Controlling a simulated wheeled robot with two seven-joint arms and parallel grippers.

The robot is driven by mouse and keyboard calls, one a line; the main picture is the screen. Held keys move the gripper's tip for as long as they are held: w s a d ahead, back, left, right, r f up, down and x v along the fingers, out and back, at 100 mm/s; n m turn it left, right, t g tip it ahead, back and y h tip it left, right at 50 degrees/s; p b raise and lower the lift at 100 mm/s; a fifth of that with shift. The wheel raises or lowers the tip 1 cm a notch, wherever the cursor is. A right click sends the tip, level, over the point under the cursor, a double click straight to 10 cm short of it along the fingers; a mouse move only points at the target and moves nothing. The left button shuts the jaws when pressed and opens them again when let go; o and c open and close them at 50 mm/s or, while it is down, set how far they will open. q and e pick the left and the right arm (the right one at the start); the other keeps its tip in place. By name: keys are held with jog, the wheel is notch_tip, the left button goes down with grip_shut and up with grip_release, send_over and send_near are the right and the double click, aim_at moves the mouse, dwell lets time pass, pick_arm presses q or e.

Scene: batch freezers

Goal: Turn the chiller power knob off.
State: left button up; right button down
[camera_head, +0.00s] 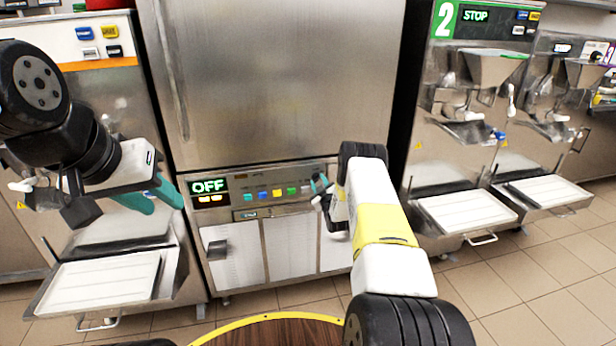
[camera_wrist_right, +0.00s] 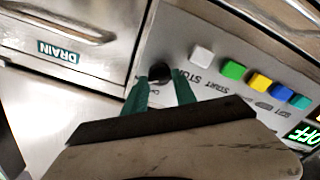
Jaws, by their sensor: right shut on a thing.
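The chiller is the steel cabinet with a control panel (camera_head: 265,192), and its green display (camera_head: 208,187) reads OFF. The black power knob (camera_wrist_right: 160,73) sits at the end of the button row in the right wrist view, beside the white button. My right gripper (camera_wrist_right: 160,88) has its teal fingertips on either side of the knob and is shut on it. In the head view my right gripper (camera_head: 320,187) is at the panel's right end, where my arm hides the knob. My left gripper (camera_head: 155,197) has its teal fingers apart, is empty, and hangs in front of the left machine.
Coloured buttons (camera_wrist_right: 260,82) run along the panel close to my right gripper. A drawer labelled DRAIN (camera_wrist_right: 58,52) is beside the knob. Batch freezers with white trays stand left (camera_head: 60,283) and right (camera_head: 430,212). A round wooden surface (camera_head: 270,335) with a yellow rim lies in front.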

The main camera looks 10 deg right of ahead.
jog(key=n, duration=0.6)
jog(key=shift+n, duration=0.3)
jog(key=n, duration=0.3)
jog(key=shift+d+n, duration=0.15)
jog(key=shift+n, duration=0.25)
jog(key=shift+r+n, duration=0.1)
jog(key=shift+n, duration=0.2)
jog(key=shift+d, duration=0.1)
jog(key=c, duration=1.1)
grip_release()
jog(key=shift+o, duration=0.5)
jog(key=s, duration=0.8)
